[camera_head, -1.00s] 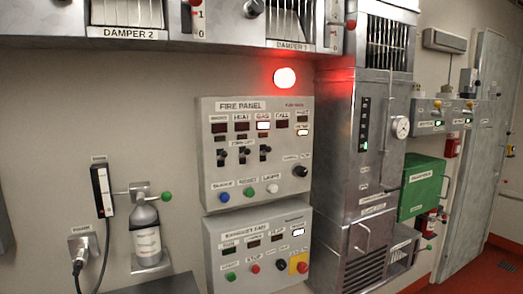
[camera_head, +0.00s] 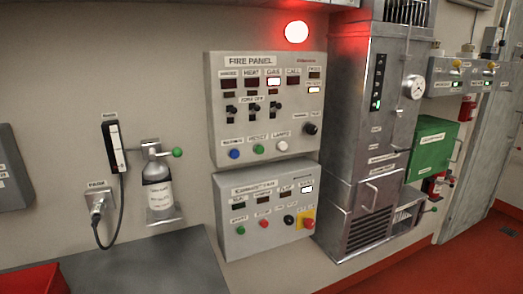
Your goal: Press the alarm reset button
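The fire panel (camera_head: 216,110) is a grey box on the wall with small display windows, three black toggles and a black knob. The window labelled GAS (camera_head: 274,82) is lit, and so is a small window at the upper right. Along its bottom are a blue button (camera_head: 234,154), a green button (camera_head: 258,149) and a white button (camera_head: 282,146). The small labels above them are too blurred to read surely, so I cannot tell which is the alarm reset. A red light (camera_head: 296,32) glows above the panel. Neither gripper shows in the view.
A second grey panel (camera_head: 262,236) with several buttons and a red knob on yellow hangs just below. A steel cabinet (camera_head: 368,150) stands to the right. A grey bottle (camera_head: 157,190) and a corded black device (camera_head: 115,148) hang at left above a dark surface (camera_head: 150,265). Red floor (camera_head: 440,262) is open at lower right.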

